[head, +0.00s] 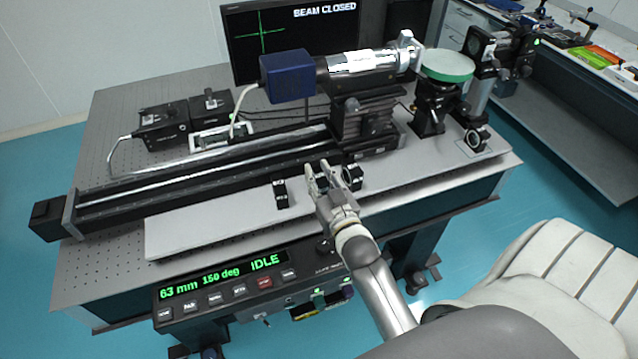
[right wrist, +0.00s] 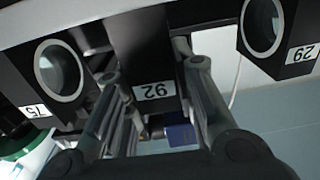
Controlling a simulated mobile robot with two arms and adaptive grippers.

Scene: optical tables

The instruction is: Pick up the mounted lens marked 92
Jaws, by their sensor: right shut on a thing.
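The mounted lens marked 92 (right wrist: 146,60) is a black mount with a white label. In the right wrist view it sits between the two fingers of my right gripper (right wrist: 154,72), which is shut on it. In the head view my right gripper (head: 322,178) is at the pale plate's middle and mostly hides this mount. I cannot tell whether it touches the plate. My left gripper is not in view.
The other mounts show close by on both sides in the head view, left (head: 281,194) and right (head: 352,177). Behind them run a black rail (head: 200,178) and a laser tube assembly (head: 350,62). A control panel (head: 225,288) is on the table's front. The pale plate (head: 190,235) is bare at left.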

